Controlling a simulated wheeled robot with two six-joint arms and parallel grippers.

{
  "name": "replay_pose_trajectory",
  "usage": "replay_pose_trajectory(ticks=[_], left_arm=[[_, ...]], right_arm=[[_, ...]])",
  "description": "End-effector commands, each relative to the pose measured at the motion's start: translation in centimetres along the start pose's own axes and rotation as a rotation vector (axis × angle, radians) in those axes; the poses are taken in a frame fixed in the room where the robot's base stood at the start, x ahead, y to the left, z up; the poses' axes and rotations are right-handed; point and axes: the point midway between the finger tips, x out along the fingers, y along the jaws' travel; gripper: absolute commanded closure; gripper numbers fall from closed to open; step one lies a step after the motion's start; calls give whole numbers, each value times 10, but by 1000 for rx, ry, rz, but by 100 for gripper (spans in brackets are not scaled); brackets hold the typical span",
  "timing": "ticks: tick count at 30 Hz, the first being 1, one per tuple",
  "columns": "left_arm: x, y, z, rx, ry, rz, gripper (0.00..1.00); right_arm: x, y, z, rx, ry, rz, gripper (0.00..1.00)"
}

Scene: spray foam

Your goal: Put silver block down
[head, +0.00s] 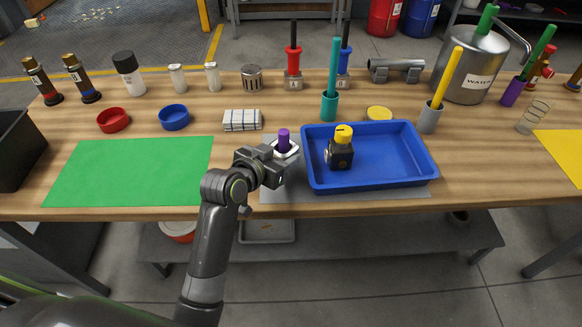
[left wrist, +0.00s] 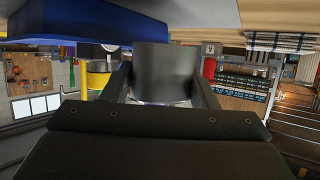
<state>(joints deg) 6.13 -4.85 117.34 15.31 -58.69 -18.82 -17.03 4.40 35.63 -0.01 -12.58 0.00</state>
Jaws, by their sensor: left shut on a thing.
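My left gripper (head: 281,154) is shut on the silver block (head: 284,138), which has a purple knob on top. The block is upright, just left of the blue tray (head: 309,172), over the grey mat (head: 345,197). I cannot tell whether its base touches the mat. In the left wrist view the block (left wrist: 165,72) shows as a grey body between the two fingers, and the gripper hides part of it. A dark block with a yellow knob (head: 341,152) stands inside the tray. My right gripper is not in view.
A green mat (head: 130,172) lies clear to the left. A checkered cloth (head: 243,120), a blue bowl (head: 174,117) and a red bowl (head: 113,120) lie behind. A teal tool in a holder (head: 330,105) and a yellow lid (head: 378,113) stand behind the tray.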

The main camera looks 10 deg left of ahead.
Motion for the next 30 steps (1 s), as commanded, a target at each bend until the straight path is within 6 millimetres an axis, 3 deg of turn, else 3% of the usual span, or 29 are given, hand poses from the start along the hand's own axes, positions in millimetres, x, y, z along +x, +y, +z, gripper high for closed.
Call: replay_pose_trajectory(ticks=[11, 23, 24, 28, 30], left_arm=[[17, 0, 40, -1, 2, 0, 75], [19, 0, 44, 0, 3, -1, 75], [19, 0, 44, 0, 1, -1, 43], [18, 0, 44, 0, 1, -1, 26], [18, 0, 44, 0, 1, -1, 25]], right_arm=[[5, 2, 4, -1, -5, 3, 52], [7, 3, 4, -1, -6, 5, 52], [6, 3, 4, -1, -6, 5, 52], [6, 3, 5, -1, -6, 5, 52], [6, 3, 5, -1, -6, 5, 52]])
